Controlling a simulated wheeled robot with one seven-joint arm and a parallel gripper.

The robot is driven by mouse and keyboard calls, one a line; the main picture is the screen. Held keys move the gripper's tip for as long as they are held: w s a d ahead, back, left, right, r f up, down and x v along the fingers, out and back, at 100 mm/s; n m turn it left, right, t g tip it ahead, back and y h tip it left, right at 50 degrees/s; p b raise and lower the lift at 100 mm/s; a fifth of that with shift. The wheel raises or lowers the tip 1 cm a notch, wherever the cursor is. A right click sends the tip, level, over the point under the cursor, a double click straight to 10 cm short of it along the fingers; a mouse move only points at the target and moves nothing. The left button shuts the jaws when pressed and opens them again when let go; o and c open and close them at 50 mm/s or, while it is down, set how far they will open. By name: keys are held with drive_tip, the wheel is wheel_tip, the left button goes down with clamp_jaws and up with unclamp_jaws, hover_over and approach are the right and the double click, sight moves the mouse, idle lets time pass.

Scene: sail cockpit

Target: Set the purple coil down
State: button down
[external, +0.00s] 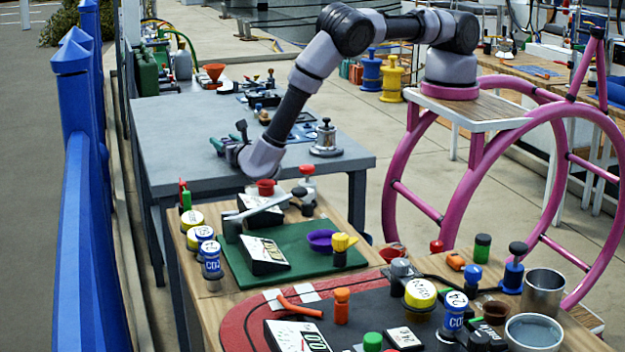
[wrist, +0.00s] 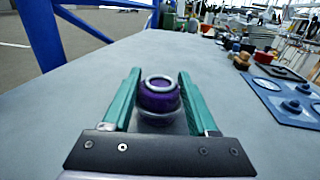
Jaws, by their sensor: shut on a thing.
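The purple coil (wrist: 158,98) is a short, dark purple cylinder with a pale ring on top. It sits between the two green fingers of my gripper (wrist: 158,76) in the wrist view, and the gripper is shut on it. The coil is hard to make out there. I cannot tell whether it touches the tabletop.
A blue board (wrist: 290,104) with round fittings lies to the right in the wrist view. A metal knobbed fitting (external: 326,140) stands on the table's right side. The tabletop ahead of my gripper is bare. A blue railing (external: 75,190) runs along the left.

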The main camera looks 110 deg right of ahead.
drive_tip(key=shift+f, duration=0.25)
